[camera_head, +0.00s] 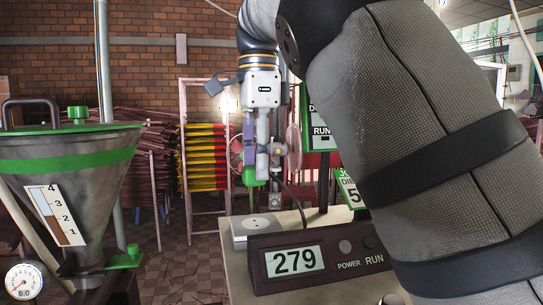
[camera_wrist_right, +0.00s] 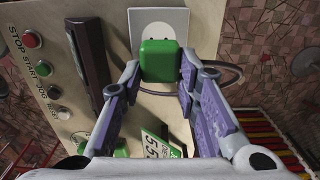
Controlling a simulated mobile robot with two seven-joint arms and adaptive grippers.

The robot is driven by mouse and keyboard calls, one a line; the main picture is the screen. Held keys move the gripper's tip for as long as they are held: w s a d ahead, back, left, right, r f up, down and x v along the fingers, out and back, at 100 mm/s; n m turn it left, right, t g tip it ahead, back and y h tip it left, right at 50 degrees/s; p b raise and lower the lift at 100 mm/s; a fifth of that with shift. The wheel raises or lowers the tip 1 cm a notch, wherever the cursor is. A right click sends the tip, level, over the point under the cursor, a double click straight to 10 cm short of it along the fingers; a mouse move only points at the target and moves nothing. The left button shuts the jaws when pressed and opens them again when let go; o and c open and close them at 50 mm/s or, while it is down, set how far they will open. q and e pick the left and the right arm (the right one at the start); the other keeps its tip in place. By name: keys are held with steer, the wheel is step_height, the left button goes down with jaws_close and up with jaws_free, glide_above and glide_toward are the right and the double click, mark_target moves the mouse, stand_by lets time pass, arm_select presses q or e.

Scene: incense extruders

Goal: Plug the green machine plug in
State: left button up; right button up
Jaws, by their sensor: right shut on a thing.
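The green plug (camera_wrist_right: 158,61) is held between the fingertips of my right gripper (camera_wrist_right: 160,70) in the right wrist view. In the head view the green plug (camera_head: 250,177) hangs at the lower end of my right gripper (camera_head: 262,165). A white socket plate (camera_wrist_right: 158,22) with dark holes shows just beyond the plug in the wrist view. In the head view a pale plate (camera_head: 262,222), which looks like that socket, lies on the bench top below the plug, with a gap between them. The plug's prongs are hidden. My left gripper is not in view.
A dark display box (camera_head: 308,262) reading 279 stands on the beige bench, beside the socket. A dark cable (camera_wrist_right: 225,84) runs behind my right fingers. A steel hopper (camera_head: 60,170) stands at left. Racks with yellow and red sheets (camera_head: 203,158) stand behind.

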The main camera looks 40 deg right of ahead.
steer(key=shift+s, duration=0.2)
steer(key=shift+w+f, duration=0.1)
steer(key=shift+f, duration=2.8)
steer(key=shift+f, duration=0.6)
steer(key=o, duration=1.2)
steer(key=shift+c, duration=0.2)
step_height(320, 180, up, 9)
steer(key=shift+r, duration=0.2)
steer(key=shift+a+r, duration=0.1)
steer(key=shift+r, duration=1.25)
